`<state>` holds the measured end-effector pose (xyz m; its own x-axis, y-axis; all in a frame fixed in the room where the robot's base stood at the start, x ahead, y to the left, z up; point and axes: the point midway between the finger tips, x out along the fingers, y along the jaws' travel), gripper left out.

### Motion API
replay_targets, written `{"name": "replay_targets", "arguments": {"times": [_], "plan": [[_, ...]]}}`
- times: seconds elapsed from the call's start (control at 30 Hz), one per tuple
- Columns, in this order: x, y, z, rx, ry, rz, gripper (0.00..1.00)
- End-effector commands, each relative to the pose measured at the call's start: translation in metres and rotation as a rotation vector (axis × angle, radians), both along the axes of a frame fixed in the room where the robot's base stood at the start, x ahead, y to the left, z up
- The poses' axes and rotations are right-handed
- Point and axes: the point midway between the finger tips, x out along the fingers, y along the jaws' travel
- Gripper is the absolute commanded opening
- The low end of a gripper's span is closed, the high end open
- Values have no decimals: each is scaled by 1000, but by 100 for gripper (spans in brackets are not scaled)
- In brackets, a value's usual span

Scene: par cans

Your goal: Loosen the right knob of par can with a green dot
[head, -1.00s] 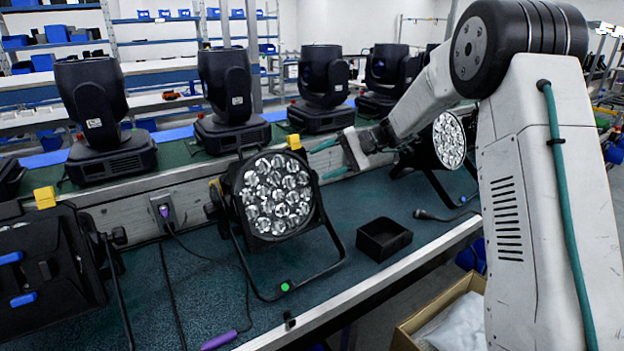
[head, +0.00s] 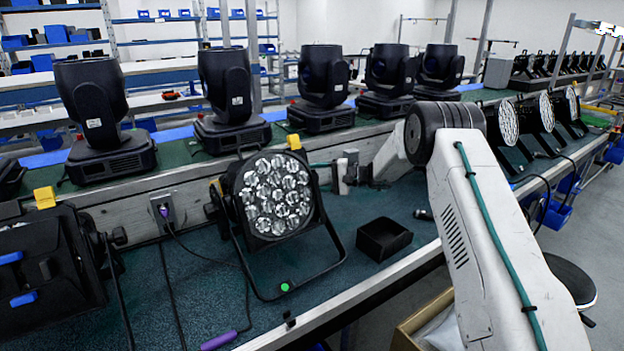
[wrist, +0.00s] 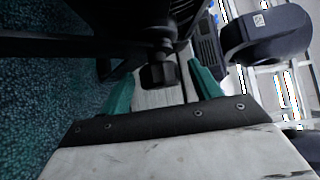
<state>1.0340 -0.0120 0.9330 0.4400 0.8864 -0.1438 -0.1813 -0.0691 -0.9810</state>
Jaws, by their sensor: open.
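The par can (head: 272,196) with the green dot (head: 286,286) on its bracket stands on the workbench, its lens cluster facing the head camera. My gripper (wrist: 162,72) has two teal fingers and is to the right of this par can in the head view, pointing at its side. In the wrist view the black faceted knob (wrist: 158,75) lies between the two fingers, with a gap on each side. The fingers are open and hold nothing. In the head view I cannot make out the knob clearly.
An open black box (head: 384,238) sits on the bench to the right of the par can. Several moving-head lights (head: 231,100) stand on the raised shelf behind. Another black fixture (head: 50,270) is at the left. A purple-ended cable (head: 218,340) lies in front.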

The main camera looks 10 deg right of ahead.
Motion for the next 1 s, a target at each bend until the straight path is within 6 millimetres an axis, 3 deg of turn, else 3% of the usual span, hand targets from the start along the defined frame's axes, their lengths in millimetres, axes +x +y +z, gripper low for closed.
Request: {"name": "replay_targets", "arguments": {"times": [0.17,0.43,0.47,0.6,0.63,0.8,1.0], "plan": [[6,14,-3,-1,2,1,63],[7,16,-3,0,1,0,63],[7,16,-3,0,1,0,60],[7,15,-3,0,1,0,21],[7,16,-3,0,1,0,18],[7,16,-4,10,-21,2,18],[7,16,-5,70,-174,1,18]]}}
